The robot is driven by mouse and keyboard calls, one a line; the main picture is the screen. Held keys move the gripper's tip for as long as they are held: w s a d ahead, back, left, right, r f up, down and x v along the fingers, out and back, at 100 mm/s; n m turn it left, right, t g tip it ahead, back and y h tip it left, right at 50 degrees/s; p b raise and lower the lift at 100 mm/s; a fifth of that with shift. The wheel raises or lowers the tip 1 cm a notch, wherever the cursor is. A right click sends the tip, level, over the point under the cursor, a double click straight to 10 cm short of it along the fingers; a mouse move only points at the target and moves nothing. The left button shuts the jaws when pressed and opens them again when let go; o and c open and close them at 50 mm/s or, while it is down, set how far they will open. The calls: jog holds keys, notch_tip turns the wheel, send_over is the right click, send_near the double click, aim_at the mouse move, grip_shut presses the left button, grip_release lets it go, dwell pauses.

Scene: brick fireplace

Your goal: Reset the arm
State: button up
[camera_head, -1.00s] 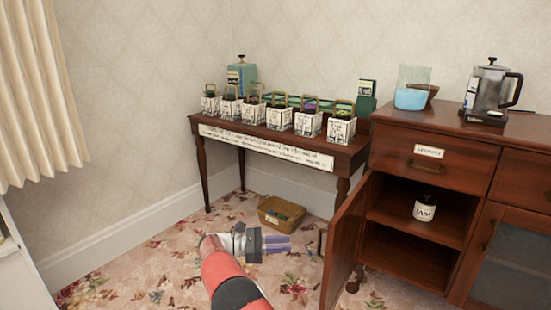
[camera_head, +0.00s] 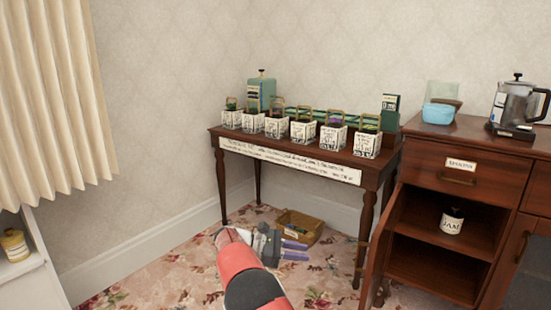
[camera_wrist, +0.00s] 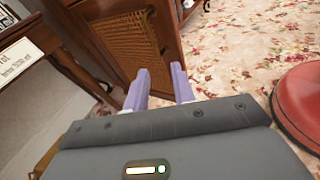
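My gripper (camera_head: 294,250) is in front of the side table, above the floor and close to a wicker basket (camera_head: 318,226). In the wrist view, its two purple fingers (camera_wrist: 162,88) stand apart with nothing between them, so it is open and empty. Beyond the fingers, the wrist view shows the open cabinet door (camera_wrist: 128,38) with a woven panel and the flowered carpet. My red arm reaches forward from the bottom of the head view.
A wooden side table (camera_head: 213,134) bears several white labelled baskets. The cabinet (camera_head: 520,186) at right stands open, with a jam jar (camera_head: 451,221) on a shelf. A glass coffee pot (camera_head: 518,103) stands on top. A white shelf (camera_head: 40,268) is at far left.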

jog(key=s+d+r+m+y, duration=0.7)
jog(key=s+d+r+y, duration=0.35)
jog(key=s, duration=0.45)
jog(key=s+a+m+t+y, duration=0.1)
jog(key=s+m+t+y, duration=0.4)
jog(key=s, duration=1.8)
jog(key=m, duration=0.5)
jog(key=shift+a+t, duration=0.4)
